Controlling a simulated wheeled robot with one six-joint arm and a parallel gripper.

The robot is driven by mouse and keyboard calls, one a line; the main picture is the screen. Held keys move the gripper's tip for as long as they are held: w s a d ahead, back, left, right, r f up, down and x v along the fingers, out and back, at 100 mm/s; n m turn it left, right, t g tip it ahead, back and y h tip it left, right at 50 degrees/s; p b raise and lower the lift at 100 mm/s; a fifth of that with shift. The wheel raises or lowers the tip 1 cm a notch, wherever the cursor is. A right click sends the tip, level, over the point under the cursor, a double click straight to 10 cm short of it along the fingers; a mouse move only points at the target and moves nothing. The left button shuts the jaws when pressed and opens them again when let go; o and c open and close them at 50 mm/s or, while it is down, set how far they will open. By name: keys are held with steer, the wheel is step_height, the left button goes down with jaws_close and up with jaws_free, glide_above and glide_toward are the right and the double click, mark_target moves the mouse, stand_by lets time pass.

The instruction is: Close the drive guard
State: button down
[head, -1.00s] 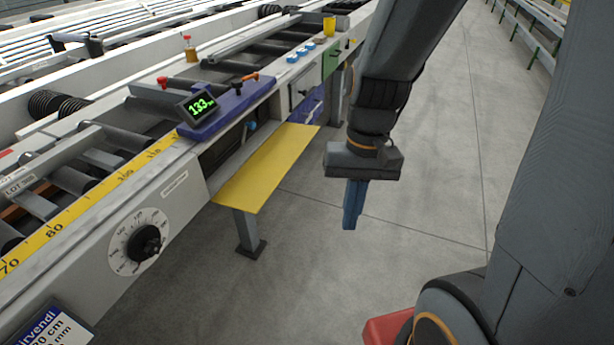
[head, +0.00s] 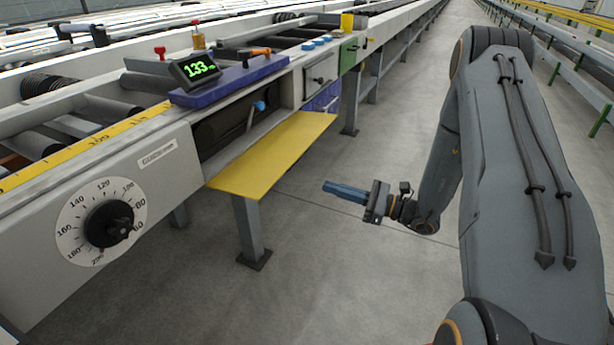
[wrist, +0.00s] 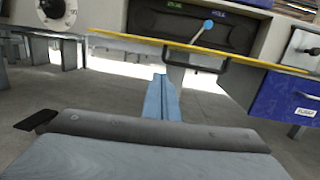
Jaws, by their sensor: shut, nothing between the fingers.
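The drive guard, a flat yellow panel (head: 275,152), stands open. It juts out almost level from the front of the table, below a dark opening (head: 225,128). A blue-knobbed lever (head: 258,106) shows in that opening. In the wrist view the guard (wrist: 200,48) is nearly edge-on, with a dark bracket or handle (wrist: 228,75) under its near edge. My gripper (head: 326,187) has blue fingers, shut and empty. It points left toward the table, out beyond the guard's outer edge and apart from it. In the wrist view its fingers (wrist: 160,85) point at the space below the guard.
A dial with a black knob (head: 109,223) is left of the opening. A grey table leg (head: 250,230) stands below the guard. A blue drawer (head: 322,98) and a green box (head: 350,54) are to the right. The floor (head: 330,270) under my gripper is clear.

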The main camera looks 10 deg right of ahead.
steer(key=w+a+r+m+t+b, duration=0.1)
steer(key=w+a+r+b, duration=0.1)
steer(key=w+a, duration=0.4)
steer(key=shift+w+r+t, duration=0.4)
steer(key=shift+w+r, duration=0.4)
steer(key=shift+r, duration=0.1)
steer(key=shift+r, duration=0.1)
